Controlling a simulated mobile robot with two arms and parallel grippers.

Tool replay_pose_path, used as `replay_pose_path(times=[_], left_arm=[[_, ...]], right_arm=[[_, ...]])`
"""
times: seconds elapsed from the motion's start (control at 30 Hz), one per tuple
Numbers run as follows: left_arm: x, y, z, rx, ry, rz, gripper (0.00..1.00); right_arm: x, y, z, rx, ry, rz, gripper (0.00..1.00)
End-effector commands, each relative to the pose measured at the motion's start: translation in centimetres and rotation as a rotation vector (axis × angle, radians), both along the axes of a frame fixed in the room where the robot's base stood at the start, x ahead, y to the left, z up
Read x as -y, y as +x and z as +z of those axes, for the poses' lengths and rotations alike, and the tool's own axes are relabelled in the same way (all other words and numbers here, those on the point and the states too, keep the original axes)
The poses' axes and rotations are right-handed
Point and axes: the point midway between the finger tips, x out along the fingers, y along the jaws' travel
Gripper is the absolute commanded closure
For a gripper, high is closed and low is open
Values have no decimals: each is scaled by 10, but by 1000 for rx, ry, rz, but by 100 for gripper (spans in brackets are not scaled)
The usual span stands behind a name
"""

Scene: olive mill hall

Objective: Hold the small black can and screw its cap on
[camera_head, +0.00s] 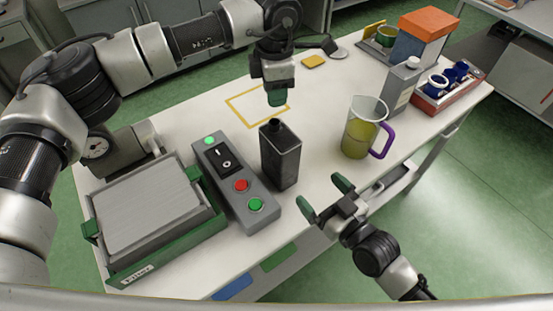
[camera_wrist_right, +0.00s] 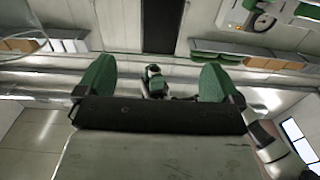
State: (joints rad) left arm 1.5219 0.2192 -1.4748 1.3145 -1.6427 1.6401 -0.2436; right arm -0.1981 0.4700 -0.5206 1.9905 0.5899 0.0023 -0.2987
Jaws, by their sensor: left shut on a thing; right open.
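The small black can (camera_head: 280,158) stands upright on the white table in the head view, its short dark neck (camera_head: 276,124) at the top. My left gripper (camera_head: 277,98) points down just above the neck, with a small gap between. It is shut on the cap, which its green fingers almost wholly hide. My right gripper (camera_head: 325,192) is open and empty, in front of the can and to its right, apart from it. In the right wrist view its two green fingers (camera_wrist_right: 156,80) are spread wide with nothing held between them.
A grey button box (camera_head: 234,185) stands close left of the can, with a green-framed tray (camera_head: 205,222) further left. A jug with a purple handle (camera_head: 382,142) stands right of the can. A yellow outlined square (camera_head: 233,105) lies bare behind. A grey bottle (camera_head: 402,88) stands at the back right.

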Motion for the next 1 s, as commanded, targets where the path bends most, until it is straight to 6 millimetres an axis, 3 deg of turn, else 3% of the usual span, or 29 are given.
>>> replay_pose_path(times=[0.27, 0.7, 1.0], left_arm=[[0, 0, 0, 0, 0, -1, 93], [0, 0, 0, 0, 0, -1, 93], [0, 0, 0, 0, 0, -1, 93]], right_arm=[[-11, 16, 1, 2, 3, -3, 4], [-58, 81, 0, 1, 1, -2, 4], [-70, 97, 0, -1, 1, -1, 4]])
